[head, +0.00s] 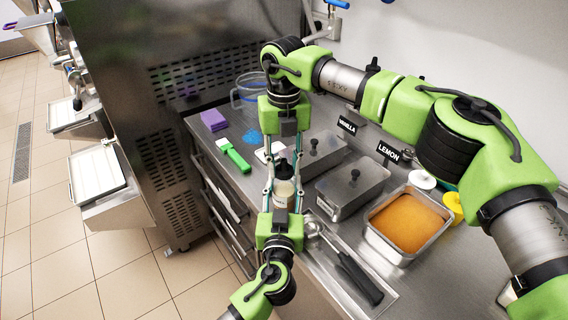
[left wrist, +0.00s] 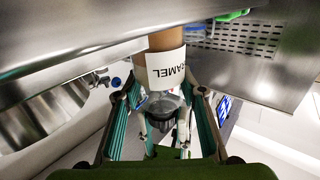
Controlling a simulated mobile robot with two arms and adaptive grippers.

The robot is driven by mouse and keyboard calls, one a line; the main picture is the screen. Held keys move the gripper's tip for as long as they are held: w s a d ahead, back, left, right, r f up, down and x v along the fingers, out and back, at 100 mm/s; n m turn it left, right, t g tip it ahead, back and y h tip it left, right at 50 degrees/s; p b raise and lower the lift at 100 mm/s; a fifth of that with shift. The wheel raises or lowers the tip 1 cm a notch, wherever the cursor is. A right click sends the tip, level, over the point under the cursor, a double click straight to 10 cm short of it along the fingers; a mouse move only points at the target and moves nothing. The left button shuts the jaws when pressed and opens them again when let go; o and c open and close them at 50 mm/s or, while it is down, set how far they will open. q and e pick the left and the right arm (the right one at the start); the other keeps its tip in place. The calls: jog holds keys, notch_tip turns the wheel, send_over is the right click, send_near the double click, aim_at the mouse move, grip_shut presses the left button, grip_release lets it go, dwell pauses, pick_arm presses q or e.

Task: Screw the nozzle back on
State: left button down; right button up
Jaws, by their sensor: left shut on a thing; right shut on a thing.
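A bottle (head: 285,187) stands upright between my two grippers at the counter's front part in the head view. My left gripper (head: 284,192) comes from below in the picture and is shut on the bottle. My right gripper (head: 283,164) comes from above and is shut on the nozzle. I cannot tell how tightly the nozzle is seated.
Two lidded steel containers (head: 350,190) and an orange-filled pan (head: 408,224) stand to the right. A dark-handled scoop (head: 358,277) lies in front. A steel freezer (head: 165,180) bounds the left side.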

jog(key=m, duration=1.2)
jog(key=o, duration=1.3)
jog(key=shift+r, duration=0.1)
notch_tip(320, 180, up, 12)
pick_arm(q)
jog(key=c, duration=1.2)
grip_release()
jog(key=shift+c, duration=0.2)
